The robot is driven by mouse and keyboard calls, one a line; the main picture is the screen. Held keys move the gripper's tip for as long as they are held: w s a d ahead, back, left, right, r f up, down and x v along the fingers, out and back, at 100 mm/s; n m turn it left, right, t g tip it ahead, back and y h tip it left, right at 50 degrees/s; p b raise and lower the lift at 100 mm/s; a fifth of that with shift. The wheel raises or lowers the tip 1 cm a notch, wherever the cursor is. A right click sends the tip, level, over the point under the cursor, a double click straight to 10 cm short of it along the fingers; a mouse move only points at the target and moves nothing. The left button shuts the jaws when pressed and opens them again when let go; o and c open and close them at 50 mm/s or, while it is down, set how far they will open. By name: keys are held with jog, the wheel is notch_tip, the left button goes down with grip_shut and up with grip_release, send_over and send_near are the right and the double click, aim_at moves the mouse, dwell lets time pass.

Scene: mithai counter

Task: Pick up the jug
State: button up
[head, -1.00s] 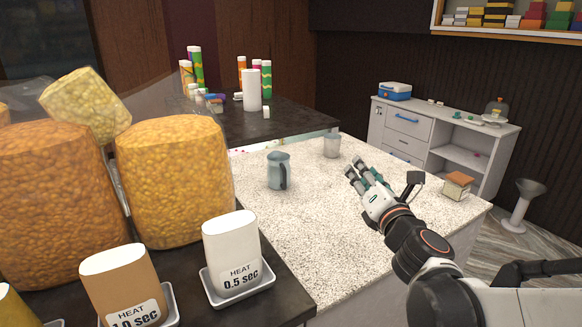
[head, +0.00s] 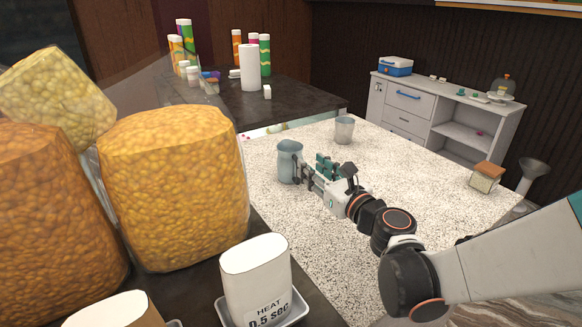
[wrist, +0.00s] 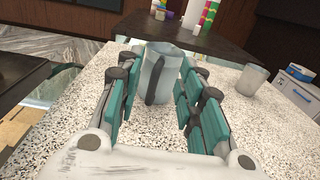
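The jug (head: 288,160) is blue-grey with a dark handle and stands upright on the speckled counter (head: 400,190). My gripper (head: 312,172) is just right of it in the head view, at the handle side. In the wrist view the jug (wrist: 161,73) stands ahead, between the two teal-padded finger sets of my gripper (wrist: 158,95), with its handle facing me. The fingers are spread apart, with a gap on either side of the handle. I cannot tell whether any fingertip touches the jug.
A grey cup (head: 344,130) stands behind and right of the jug. Large bags of yellow snacks (head: 175,185) and a white heat-label container (head: 256,280) are at the left. The counter around my arm is clear.

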jog(key=b, duration=0.5)
send_near(298, 180)
jog(key=x, duration=0.3)
jog(key=shift+w+d+r, duration=0.1)
jog(key=shift+w+r, duration=0.1)
jog(key=shift+w+a+r+p, duration=0.25)
jog(key=shift+w+p, duration=0.15)
jog(key=shift+p, duration=0.05)
jog(key=x, duration=0.6)
jog(key=shift+w+a+p, duration=0.1)
jog(key=shift+w+p, duration=0.15)
jog(key=shift+p, duration=0.05)
jog(key=shift+c, duration=0.5)
grip_shut()
